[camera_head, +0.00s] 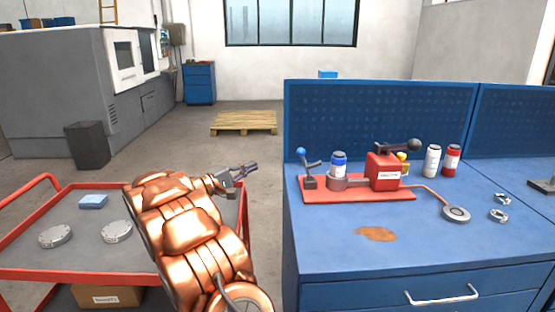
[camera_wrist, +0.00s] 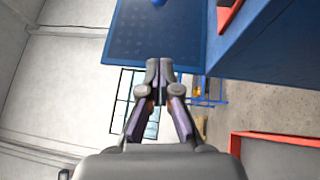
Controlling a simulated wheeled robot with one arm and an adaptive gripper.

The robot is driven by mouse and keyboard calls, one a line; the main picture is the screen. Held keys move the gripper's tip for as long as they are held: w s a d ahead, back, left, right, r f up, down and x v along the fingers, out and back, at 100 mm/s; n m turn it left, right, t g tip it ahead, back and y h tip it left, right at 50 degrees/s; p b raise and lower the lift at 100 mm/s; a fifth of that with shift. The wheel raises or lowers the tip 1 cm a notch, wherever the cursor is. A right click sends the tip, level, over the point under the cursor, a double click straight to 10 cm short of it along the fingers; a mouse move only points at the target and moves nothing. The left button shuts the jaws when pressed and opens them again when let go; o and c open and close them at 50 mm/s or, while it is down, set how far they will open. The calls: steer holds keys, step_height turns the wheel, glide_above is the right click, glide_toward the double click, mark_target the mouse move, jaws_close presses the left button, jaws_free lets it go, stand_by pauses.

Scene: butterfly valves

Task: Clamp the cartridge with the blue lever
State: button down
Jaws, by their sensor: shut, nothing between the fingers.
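The red fixture plate (camera_head: 358,196) lies on the blue workbench. The lever's blue knob (camera_head: 301,152) stands raised at the plate's left end, on a dark clamp base (camera_head: 309,182). A red block (camera_head: 383,172) with a black-knobbed lever (camera_head: 412,145) is farther right. My gripper (camera_head: 254,167) is shut and empty, left of the bench and apart from the lever. Its closed fingers (camera_wrist: 159,66) show in the wrist view.
White (camera_head: 432,160) and red (camera_head: 452,159) bottles stand behind the fixture's right end. A cable leads to a round grey disc (camera_head: 456,213). A brown stain (camera_head: 375,234) marks the bench front. A red-framed cart (camera_head: 75,274) stands left. Open floor lies between cart and bench.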

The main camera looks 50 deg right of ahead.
steer(key=s+a+p+x, duration=0.1)
steer(key=s+p+x, duration=0.1)
steer(key=x, duration=1)
steer(key=shift+s+d+r, duration=0.15)
steer(key=shift+s+d, duration=0.15)
steer(key=shift+s, duration=0.25)
